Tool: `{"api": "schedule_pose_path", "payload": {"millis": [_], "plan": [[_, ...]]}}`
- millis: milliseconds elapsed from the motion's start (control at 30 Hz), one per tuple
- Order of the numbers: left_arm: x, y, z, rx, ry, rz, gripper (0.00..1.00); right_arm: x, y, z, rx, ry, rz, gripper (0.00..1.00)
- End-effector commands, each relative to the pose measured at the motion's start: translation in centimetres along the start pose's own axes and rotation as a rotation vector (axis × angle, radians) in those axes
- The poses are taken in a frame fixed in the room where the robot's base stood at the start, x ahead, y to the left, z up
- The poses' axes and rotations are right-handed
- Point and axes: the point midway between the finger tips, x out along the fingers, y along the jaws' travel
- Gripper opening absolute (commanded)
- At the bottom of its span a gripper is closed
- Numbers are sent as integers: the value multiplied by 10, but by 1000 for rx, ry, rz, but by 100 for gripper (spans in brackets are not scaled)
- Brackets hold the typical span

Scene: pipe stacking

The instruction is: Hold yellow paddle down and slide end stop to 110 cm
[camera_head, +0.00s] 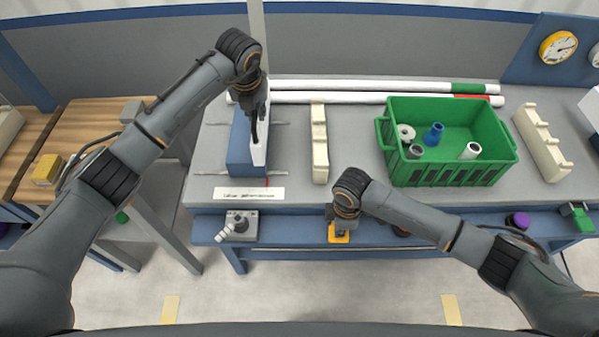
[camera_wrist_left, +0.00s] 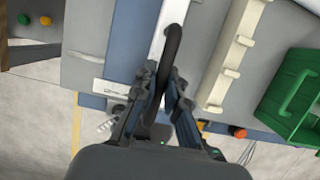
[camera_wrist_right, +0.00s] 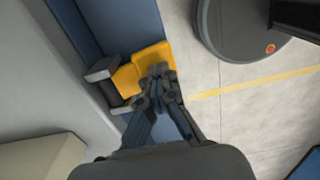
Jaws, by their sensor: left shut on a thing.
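The end stop (camera_head: 241,150) is a blue block with a white face (camera_head: 259,152) and a black curved handle (camera_wrist_left: 173,50), at the left of the grey bench. My left gripper (camera_head: 259,112) is shut on this handle, which passes between its fingers in the left wrist view (camera_wrist_left: 173,78). The yellow paddle (camera_head: 339,237) is on the blue front rail and shows in the right wrist view (camera_wrist_right: 150,57). My right gripper (camera_wrist_right: 158,72) is shut, with its fingertips over the paddle and seemingly against it. Scale numbers are too small to read.
A white label strip (camera_head: 249,193) lies in front of the end stop. A cream notched rack (camera_head: 319,145) stands to its right. Farther right are a green crate (camera_head: 447,176) with fittings and another rack (camera_head: 543,143). White pipes (camera_head: 340,98) lie behind.

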Motion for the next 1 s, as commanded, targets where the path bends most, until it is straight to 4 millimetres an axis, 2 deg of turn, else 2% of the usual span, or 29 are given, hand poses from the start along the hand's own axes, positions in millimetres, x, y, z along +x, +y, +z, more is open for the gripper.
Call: {"api": "schedule_pose_path", "payload": {"millis": [33, 267, 1000], "plan": [[1, 0, 0, 0, 0, 0, 0, 5, -5, 2, -1, -5, -11, 0], [1, 4, 0, -1, 0, 1, 0, 5, -5, 2, 0, -6, -11, 0], [1, 42, 0, -2, 0, 2, 0, 5, -4, 3, 1, -8, -9, 0]]}}
